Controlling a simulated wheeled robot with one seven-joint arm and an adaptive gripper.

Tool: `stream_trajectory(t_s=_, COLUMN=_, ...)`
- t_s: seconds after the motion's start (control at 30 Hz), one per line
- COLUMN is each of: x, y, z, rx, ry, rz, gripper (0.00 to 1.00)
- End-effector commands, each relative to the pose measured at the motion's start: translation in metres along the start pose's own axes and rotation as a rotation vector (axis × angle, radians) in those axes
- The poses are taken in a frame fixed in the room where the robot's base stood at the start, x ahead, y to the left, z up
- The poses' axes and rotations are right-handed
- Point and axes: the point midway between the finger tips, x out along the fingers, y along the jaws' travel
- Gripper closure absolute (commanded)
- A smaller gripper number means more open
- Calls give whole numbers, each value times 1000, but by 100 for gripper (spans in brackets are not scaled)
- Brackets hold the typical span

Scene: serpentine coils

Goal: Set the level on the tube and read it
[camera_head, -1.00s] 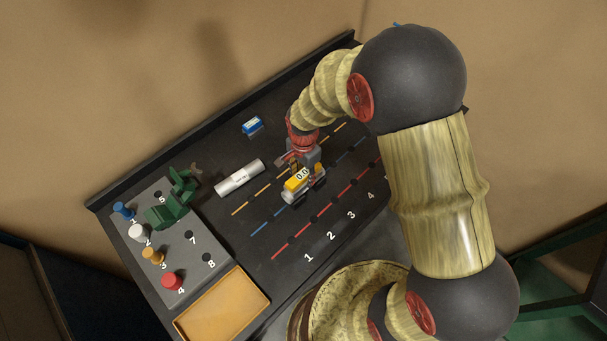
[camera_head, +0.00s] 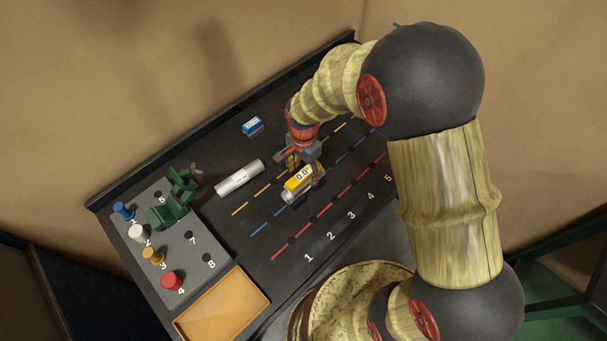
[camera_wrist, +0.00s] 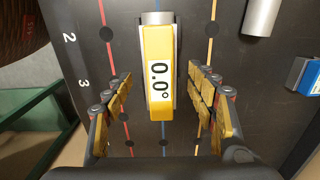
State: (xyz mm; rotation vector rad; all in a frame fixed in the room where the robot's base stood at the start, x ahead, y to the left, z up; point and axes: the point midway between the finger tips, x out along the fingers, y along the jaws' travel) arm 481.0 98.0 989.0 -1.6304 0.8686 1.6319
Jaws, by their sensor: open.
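The level (camera_head: 297,184) is a yellow block with a white display reading 0.0°. It sits on a short silver tube (camera_head: 289,199) on the dark board, among the coloured dashed lines. In the wrist view the level (camera_wrist: 156,100) lies lengthwise between my fingers, with the display readable and the silver tube end (camera_wrist: 157,18) showing beyond it. My gripper (camera_head: 306,169) is open at the level. In the wrist view its fingers (camera_wrist: 160,85) stand apart on both sides, with visible gaps to the level.
Another silver tube (camera_head: 239,179) lies to the left. A small blue-and-white block (camera_head: 252,126) is behind it. A grey panel (camera_head: 195,262) holds coloured knobs and a green clamp-like fixture (camera_head: 168,212). An orange tray (camera_head: 222,308) is at the front.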

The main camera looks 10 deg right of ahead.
Motion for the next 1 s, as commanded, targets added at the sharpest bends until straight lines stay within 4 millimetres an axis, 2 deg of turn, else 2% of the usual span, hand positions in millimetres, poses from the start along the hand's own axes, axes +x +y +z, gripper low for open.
stream_trajectory(t_s=0.2, x=-47, y=-1, z=0, rx=0, ry=2, rz=-5, gripper=43)
stream_trajectory(t_s=0.43, x=-83, y=-1, z=0, rx=0, ry=1, rz=-2, gripper=43)
stream_trajectory(t_s=0.6, x=-94, y=0, z=0, rx=0, ry=0, rz=-1, gripper=43)
stream_trajectory(t_s=0.87, x=-95, y=0, z=0, rx=-4, ry=0, rz=0, gripper=43)
stream_trajectory(t_s=1.0, x=-95, y=0, z=0, rx=-82, ry=-1, rz=2, gripper=43)
